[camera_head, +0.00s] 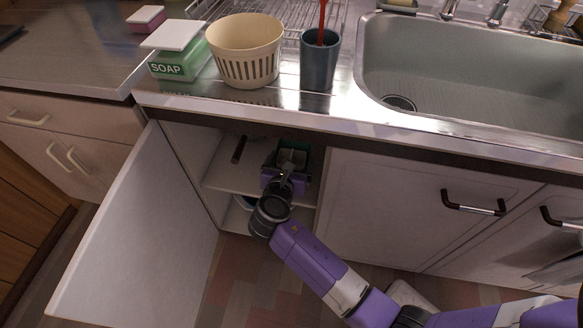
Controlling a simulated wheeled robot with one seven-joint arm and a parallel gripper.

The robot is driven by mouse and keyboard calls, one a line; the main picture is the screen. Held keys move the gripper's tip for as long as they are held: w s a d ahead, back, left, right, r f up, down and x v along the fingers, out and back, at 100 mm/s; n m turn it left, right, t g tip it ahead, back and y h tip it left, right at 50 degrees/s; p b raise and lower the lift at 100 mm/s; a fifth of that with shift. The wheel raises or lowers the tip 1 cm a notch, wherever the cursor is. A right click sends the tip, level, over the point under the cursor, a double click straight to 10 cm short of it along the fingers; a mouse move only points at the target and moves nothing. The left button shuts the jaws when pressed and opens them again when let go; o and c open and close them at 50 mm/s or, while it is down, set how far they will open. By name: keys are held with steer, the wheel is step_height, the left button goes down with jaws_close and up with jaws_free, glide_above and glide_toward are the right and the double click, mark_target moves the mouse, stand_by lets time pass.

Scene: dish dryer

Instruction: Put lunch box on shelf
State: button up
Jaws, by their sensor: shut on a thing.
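My gripper (285,177) reaches into the open cupboard under the counter. It is shut on what looks like the lunch box (304,156), a small box with dark green sides, at the level of the inner shelf (224,176). The gripper and wrist cover much of the box, and I cannot tell whether it touches the shelf. The cupboard door (140,240) stands open to the left.
A dark stick-like item (239,149) is on the shelf at the left. Below is a lower compartment, partly hidden by my arm. On the counter are a green soap box (180,62), a cream basket (243,50), a blue-grey cup (319,66) and the sink (470,75).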

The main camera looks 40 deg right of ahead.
step_height(320, 180, down, 4)
steer(key=shift+d+r+b, duration=0.1)
steer(key=shift+r+b, duration=0.1)
steer(key=shift+b, duration=1)
steer(key=o, duration=1.2)
steer(key=shift+c, duration=0.2)
steer(key=p+v, duration=0.4)
steer(key=v, duration=0.8)
